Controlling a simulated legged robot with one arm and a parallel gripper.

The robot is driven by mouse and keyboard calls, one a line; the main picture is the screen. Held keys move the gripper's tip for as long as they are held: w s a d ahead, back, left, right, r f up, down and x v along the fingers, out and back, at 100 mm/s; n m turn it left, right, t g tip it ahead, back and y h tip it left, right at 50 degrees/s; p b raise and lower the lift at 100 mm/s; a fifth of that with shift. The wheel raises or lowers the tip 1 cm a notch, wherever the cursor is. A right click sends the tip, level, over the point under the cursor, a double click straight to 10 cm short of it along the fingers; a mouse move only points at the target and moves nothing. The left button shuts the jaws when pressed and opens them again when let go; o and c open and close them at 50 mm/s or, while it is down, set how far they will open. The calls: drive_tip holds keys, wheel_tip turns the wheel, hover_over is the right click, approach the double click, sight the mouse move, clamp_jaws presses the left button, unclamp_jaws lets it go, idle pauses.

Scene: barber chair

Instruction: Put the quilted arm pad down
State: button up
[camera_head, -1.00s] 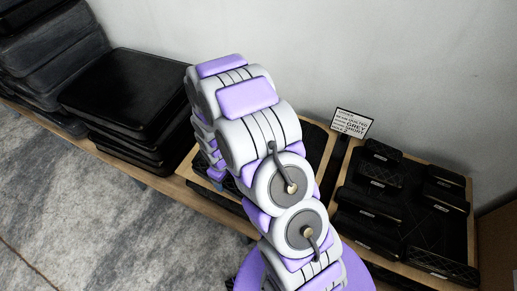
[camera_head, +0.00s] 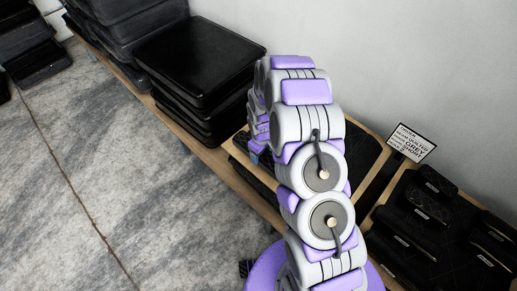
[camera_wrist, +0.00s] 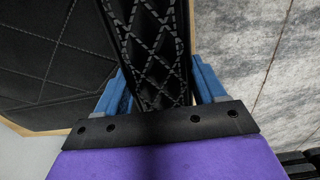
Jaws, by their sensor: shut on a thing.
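The quilted arm pad (camera_wrist: 152,50) is black with grey diamond stitching. In the wrist view it stands between the two blue fingers of my gripper (camera_wrist: 162,88), which is shut on it. The pad's far end runs out of the top of that view. In the head view my purple and grey arm hides most of the gripper and the pad.
A wood-edged tray (camera_head: 232,150) with dark contents lies behind my arm. At right, another tray holds several black pads (camera_head: 425,205). An order card (camera_head: 412,143) stands between them. Stacked black trays (camera_head: 200,65) are at left. Grey floor (camera_head: 75,165) is open.

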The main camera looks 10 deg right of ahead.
drive_tip(key=w, duration=0.5)
drive_tip(key=shift+a+f, duration=0.15)
drive_tip(key=shift+f, duration=0.1)
drive_tip(key=shift+f+b, duration=0.65)
drive_tip(key=shift+f, duration=1.2)
drive_tip(key=o, duration=1.4)
drive_tip(key=shift+r, duration=0.1)
drive_tip(key=shift+r, duration=0.15)
